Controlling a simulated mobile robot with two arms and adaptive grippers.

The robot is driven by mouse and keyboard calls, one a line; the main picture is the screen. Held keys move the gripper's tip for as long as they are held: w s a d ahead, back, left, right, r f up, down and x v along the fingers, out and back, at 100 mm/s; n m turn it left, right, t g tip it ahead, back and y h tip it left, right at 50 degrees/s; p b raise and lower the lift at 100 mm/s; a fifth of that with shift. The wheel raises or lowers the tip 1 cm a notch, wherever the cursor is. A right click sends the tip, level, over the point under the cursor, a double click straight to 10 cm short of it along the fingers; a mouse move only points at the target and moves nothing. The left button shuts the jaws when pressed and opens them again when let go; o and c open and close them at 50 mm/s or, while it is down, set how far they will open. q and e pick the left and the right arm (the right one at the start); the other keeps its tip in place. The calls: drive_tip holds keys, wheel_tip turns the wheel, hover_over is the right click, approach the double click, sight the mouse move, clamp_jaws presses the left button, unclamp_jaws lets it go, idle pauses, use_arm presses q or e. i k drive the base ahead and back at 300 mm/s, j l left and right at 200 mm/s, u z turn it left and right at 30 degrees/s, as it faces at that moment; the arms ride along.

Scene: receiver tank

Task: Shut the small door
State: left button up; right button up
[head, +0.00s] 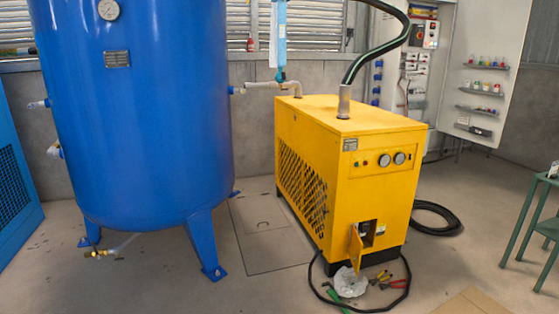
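The small door (356,250) is a yellow panel low on the front of the yellow machine (382,187). It stands open, swung out toward the left of its opening. The small compartment (367,233) behind it shows dark, with pale parts inside that are too small to make out. Neither of my grippers shows in the head view, so I cannot tell their state or where they are relative to the door.
A large blue tank (140,120) on legs stands left of the machine. A white bag (349,282), pliers (382,277) and a black cable (408,272) lie on the floor below the door. A green stool (530,215) is at right. The floor between has free room.

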sight(355, 249)
drive_tip(key=i+l, duration=0.25)
drive_tip(key=i+l+u, duration=0.15)
drive_tip(key=i+l, duration=0.15)
drive_tip(key=l, duration=0.15)
drive_tip(key=i+l, duration=0.25)
drive_tip(key=l+u, duration=0.05)
drive_tip(key=l, duration=0.05)
